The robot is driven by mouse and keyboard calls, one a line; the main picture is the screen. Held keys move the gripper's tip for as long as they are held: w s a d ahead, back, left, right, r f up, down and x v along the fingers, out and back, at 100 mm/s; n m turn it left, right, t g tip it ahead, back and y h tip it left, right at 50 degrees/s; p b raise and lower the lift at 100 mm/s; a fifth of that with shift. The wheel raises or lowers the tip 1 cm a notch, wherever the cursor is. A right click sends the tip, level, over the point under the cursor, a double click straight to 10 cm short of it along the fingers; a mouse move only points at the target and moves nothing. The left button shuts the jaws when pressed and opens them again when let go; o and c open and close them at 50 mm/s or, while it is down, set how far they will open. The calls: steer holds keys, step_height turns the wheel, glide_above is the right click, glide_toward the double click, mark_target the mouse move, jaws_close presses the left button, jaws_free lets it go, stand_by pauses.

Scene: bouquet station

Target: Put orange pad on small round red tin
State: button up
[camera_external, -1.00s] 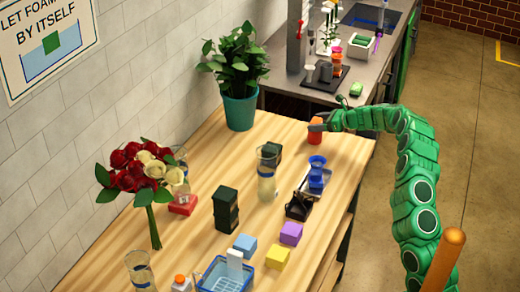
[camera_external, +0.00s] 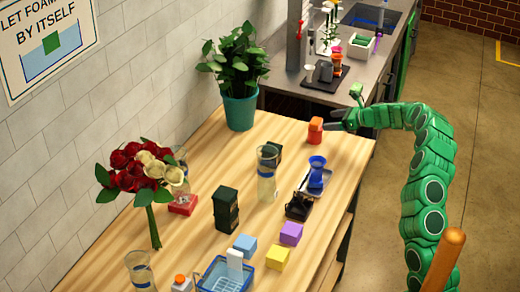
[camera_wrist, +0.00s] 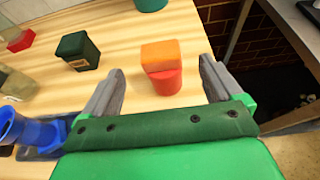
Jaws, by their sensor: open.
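The orange pad (camera_external: 315,123) rests on top of the small round red tin (camera_external: 315,137) near the far right edge of the wooden table. In the wrist view the orange pad (camera_wrist: 162,52) sits over the red tin (camera_wrist: 166,82), and the two touch. My gripper (camera_external: 332,120) is open and empty just to the right of them. In the wrist view its two fingers stand apart on either side (camera_wrist: 161,72), with a gap between each finger and the tin. The far side of the tin is hidden.
A dark green block (camera_wrist: 77,50) and a clear glass vase (camera_external: 267,178) stand to the left. A potted plant (camera_external: 239,80) is at the back. A blue funnel-shaped item (camera_external: 317,168) stands nearer the front. The table's right edge is close by.

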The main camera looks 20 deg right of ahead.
steer(key=shift+v, duration=2.7)
